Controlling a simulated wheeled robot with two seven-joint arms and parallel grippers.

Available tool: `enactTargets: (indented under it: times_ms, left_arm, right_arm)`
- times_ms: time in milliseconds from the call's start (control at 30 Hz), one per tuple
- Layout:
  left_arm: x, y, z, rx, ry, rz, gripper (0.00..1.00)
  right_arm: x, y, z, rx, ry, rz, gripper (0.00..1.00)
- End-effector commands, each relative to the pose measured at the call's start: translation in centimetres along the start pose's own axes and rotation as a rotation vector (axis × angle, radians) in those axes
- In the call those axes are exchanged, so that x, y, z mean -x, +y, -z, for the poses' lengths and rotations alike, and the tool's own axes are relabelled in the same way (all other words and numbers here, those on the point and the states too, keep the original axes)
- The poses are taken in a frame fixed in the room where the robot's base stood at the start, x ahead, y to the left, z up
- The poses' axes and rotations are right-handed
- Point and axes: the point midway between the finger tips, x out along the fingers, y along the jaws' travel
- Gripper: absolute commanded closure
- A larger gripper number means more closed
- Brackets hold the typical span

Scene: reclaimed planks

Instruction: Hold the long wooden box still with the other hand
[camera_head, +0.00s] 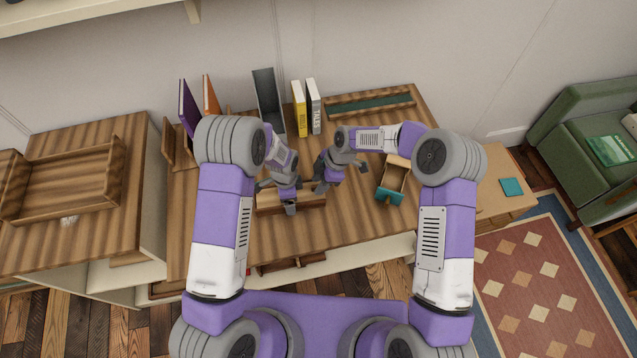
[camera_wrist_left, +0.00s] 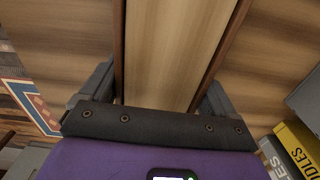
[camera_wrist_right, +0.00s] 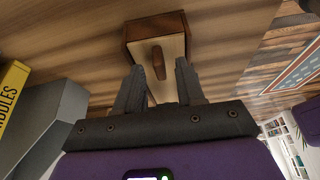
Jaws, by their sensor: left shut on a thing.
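The long wooden box (camera_head: 305,201) lies on the striped wooden table, with a pale top between darker side rails. My left gripper (camera_head: 286,197) is shut across it. In the left wrist view (camera_wrist_left: 165,50) the box runs between the left fingers, and their tips are partly hidden. My right gripper (camera_head: 325,182) is over the box's right end. In the right wrist view its fingers (camera_wrist_right: 160,75) are open, with a brown knob (camera_wrist_right: 158,60) between them and gaps showing. The box's dark end wall (camera_wrist_right: 155,25) lies beyond the knob.
A small box with a teal front (camera_head: 388,196) stands to the right of the grippers. Behind them are a yellow book (camera_head: 299,108), a white book (camera_head: 313,106) and a grey holder (camera_head: 267,100). A long tray (camera_head: 370,102) lies at the back right. Bare tabletop shows at the front right.

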Motion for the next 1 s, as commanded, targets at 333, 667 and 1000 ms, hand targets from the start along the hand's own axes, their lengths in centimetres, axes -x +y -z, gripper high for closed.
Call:
enactTargets:
  times_ms: [333, 667, 1000]
  left_arm:
    - [0.04, -0.03, 0.02, 0.0, 0.0, 0.001, 0.49]
    - [0.04, -0.03, 0.01, 0.0, 0.0, 0.001, 0.49]
    - [0.03, -0.02, 0.01, 0.0, 0.0, 0.001, 0.49]
  right_arm:
    - [-1.2, 0.01, -0.02, 0.0, 0.0, -0.001, 0.62]
    - [-1.16, 0.02, -0.02, 0.0, 0.0, -0.001, 0.97]
    - [-1.11, 0.03, -0.09, -0.001, 0.0, -0.002, 1.0]
